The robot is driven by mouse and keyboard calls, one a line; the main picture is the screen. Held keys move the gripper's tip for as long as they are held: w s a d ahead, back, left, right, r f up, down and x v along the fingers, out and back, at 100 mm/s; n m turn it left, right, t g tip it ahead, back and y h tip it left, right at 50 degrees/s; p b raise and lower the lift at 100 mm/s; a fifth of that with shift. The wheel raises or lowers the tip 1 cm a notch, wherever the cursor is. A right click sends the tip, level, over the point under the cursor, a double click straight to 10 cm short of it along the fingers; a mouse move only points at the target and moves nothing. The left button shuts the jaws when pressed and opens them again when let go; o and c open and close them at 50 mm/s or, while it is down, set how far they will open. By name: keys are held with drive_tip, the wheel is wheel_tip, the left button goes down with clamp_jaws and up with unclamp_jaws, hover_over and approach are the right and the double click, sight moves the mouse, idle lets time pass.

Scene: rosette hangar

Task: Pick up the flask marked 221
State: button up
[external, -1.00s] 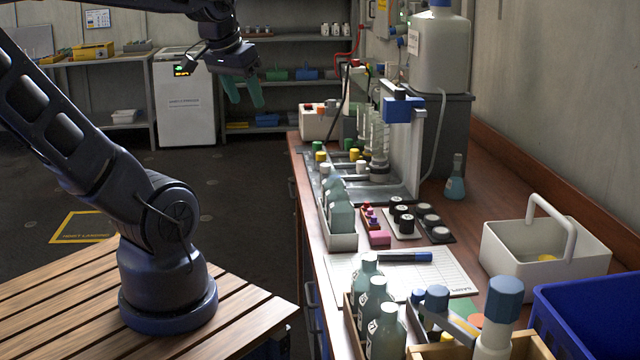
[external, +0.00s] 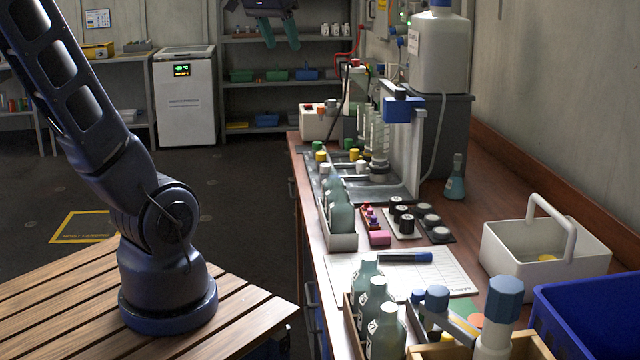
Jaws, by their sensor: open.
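My gripper (external: 282,44) hangs near the top of the external view, open and empty, high and away from the bench bottles. Its two teal fingers point down. Several teal bottles with pale caps (external: 341,217) stand in a white tray on the bench. More grey-green bottles with white diamond labels (external: 385,334) stand in a wooden crate at the front.
The bench (external: 470,218) holds a metal stand with a blue clamp (external: 403,108), a white handled carrier (external: 520,265), a blue bin (external: 590,310) and a large white container (external: 440,55). Bare wood shows near the wall.

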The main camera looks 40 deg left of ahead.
drive_tip(key=w+d+r, duration=0.3)
drive_tip(key=w, duration=0.9)
drive_tip(key=m, duration=0.2)
hover_over(459, 165)
drive_tip(key=s+a, duration=0.1)
drive_tip(key=s, duration=0.2)
wheel_tip(459, 165, down, 33)
drive_tip(key=shift+h, duration=0.3)
drive_tip(key=x, duration=0.4)
drive_tip(key=shift+w+a+f, duration=0.15)
drive_tip(key=shift+w+f, duration=0.1)
drive_tip(key=shift+w+x, duration=0.15)
drive_tip(key=shift+x, duration=1.25)
drive_tip(key=shift+w+x, duration=0.1)
drive_tip(key=shift+x, duration=1.35)
drive_tip(key=shift+a+r, duration=0.1)
drive_tip(key=shift+c, duration=0.2)
